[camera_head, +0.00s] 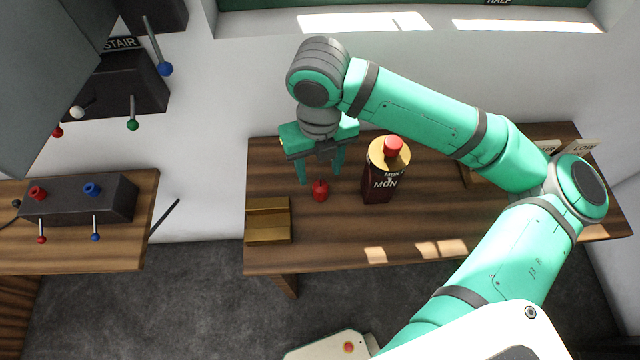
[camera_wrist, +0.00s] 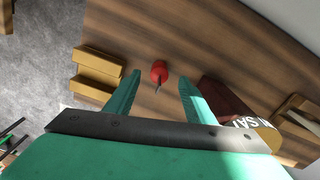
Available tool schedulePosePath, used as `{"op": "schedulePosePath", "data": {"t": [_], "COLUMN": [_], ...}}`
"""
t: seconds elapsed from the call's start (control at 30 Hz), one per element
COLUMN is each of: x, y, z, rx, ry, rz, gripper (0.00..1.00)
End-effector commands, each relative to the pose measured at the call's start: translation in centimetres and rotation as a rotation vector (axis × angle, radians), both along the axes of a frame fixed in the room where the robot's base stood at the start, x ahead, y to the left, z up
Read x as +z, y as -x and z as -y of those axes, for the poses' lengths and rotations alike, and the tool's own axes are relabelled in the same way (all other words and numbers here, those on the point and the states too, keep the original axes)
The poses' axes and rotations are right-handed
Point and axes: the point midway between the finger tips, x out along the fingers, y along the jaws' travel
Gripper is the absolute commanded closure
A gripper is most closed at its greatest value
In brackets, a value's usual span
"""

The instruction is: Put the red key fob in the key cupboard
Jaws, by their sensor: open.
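The red key fob (camera_head: 320,190) is a small red piece with a thin dark stem on the wooden table (camera_head: 345,240). It also shows in the wrist view (camera_wrist: 158,72), where it lies between the tips of my fingers. My gripper (camera_head: 319,177) points down and is open and empty, its fingers on either side of the fob's top. I cannot tell exactly how high the tips are. No cupboard is clearly recognisable; a large grey panel (camera_head: 45,75) at the upper left hides part of the wall there.
A dark labelled container (camera_head: 378,190) with a red top stands close right of the fob. A brass-coloured slotted block (camera_head: 268,232) is to the left. Dark boxes with coloured levers are on the left wall (camera_head: 120,85) and left bench (camera_head: 75,205). The table's front middle is clear.

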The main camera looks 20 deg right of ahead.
Motion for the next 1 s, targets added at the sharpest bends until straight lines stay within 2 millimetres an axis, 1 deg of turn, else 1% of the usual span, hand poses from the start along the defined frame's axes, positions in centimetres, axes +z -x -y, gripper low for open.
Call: {"op": "schedulePosePath", "data": {"t": [0.03,0.1,0.33,0.5,0.63,0.77,0.97,1.0], "x": [-0.7,-1.5,-2.9,-5.2,-6.8,-7.4,-7.4,-7.4], "y": [0.0,0.0,0.2,0.7,0.7,0.7,0.7,0.7], "z": [0.0,-0.1,0.0,0.1,0.1,0.1,0.1,0.1], "rx": [0.0,0.001,0.001,0.0,-0.002,-0.002,-0.001,-0.001], "ry": [0.0,-0.001,-0.001,0.0,0.0,-0.001,-0.001,-0.001], "rz": [-0.002,0.0,0.0,-0.001,0.0,0.001,0.001,0.001], "gripper": [0.51,0.51,0.51,0.51,0.51,0.51,0.51,0.6]}}
